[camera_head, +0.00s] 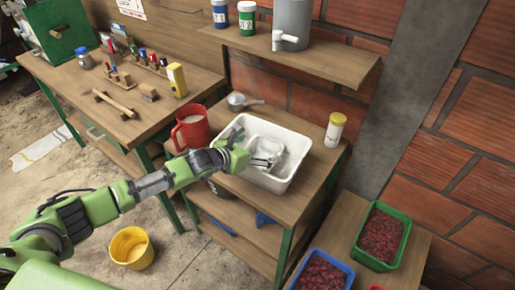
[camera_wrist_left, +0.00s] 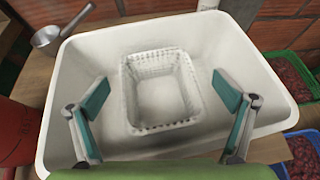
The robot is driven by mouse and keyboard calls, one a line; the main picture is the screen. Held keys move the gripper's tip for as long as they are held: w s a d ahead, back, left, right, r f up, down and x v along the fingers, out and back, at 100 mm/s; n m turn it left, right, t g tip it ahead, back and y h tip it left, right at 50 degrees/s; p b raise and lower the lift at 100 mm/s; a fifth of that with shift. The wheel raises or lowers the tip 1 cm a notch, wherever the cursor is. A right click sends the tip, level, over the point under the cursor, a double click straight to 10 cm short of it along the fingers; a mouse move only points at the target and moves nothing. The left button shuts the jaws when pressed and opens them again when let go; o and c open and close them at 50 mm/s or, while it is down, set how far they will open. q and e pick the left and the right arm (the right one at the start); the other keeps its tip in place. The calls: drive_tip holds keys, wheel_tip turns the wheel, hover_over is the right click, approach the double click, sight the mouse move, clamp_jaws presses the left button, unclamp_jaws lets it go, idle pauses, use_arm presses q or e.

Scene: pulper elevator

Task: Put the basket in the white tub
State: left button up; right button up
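The white tub (camera_head: 284,183) stands on a wooden side table below the shelf. In the left wrist view the tub (camera_wrist_left: 62,95) fills most of the picture. The small white basket (camera_wrist_left: 162,95) sits inside the tub, on its floor, away from the walls. In the head view the basket (camera_head: 270,147) is partly hidden by my gripper. My left gripper (camera_head: 262,162) is over the tub; in the wrist view its two fingers (camera_wrist_left: 162,103) are spread wide, one on each side of the basket, apart from it. My right gripper is not in view.
A red jug (camera_head: 191,129) stands just left of the tub. A metal scoop (camera_head: 240,101) lies behind it, and a yellow-lidded jar (camera_head: 334,130) stands to its right. A shelf (camera_head: 300,53) overhangs the back. Green (camera_head: 400,236) and blue (camera_head: 345,272) crates of red fruit are at right.

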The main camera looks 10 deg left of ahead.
use_arm(q)
drive_tip(key=r+v, duration=0.1)
drive_tip(key=v, duration=1.1)
drive_tip(key=shift+b, duration=0.35)
